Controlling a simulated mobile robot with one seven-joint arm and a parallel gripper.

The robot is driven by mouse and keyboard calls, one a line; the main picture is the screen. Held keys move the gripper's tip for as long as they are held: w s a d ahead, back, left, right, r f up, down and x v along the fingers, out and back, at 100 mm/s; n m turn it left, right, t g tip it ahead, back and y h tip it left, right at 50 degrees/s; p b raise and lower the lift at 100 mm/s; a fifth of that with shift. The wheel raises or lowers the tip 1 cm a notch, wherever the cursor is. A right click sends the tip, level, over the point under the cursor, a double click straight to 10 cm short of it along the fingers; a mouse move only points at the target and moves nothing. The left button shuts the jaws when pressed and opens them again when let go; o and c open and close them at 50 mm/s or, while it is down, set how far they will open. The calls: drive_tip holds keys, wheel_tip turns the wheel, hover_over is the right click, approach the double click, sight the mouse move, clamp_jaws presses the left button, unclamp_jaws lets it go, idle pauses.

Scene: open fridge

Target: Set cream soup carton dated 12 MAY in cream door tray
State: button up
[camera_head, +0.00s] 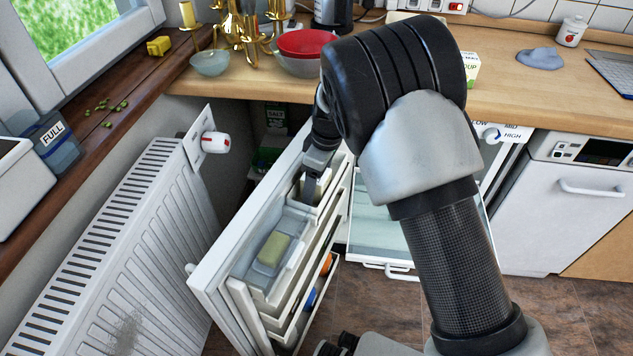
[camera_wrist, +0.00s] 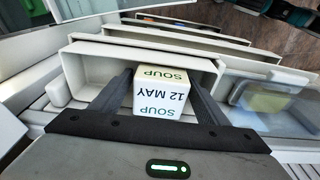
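A white soup carton (camera_wrist: 160,100) reads "SOUP" and "12 MAY" in the wrist view. My gripper (camera_wrist: 162,82) has one dark finger against each side of it and appears shut on it. A cream door tray (camera_wrist: 90,52) lies around and behind the carton. The carton is within the tray's outline, but I cannot tell whether it touches the tray floor. In the head view my gripper (camera_head: 312,186) points down at the upper part of the open fridge door (camera_head: 222,250). My arm hides part of the scene there.
A clear door tray beside it holds a yellow-green block (camera_head: 273,248). Another soup carton (camera_head: 466,70) stands on the counter, partly behind my arm. A radiator (camera_head: 130,240) stands left of the door. Lower door shelves hold blue and orange items.

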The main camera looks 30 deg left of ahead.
drive_tip(key=r+p, duration=0.1)
drive_tip(key=r, duration=0.3)
drive_tip(key=d+r+p, duration=0.1)
drive_tip(key=r, duration=0.3)
drive_tip(key=r+p, duration=0.1)
drive_tip(key=r, duration=0.3)
drive_tip(key=shift+d+r, duration=0.15)
drive_tip(key=shift+d, duration=0.25)
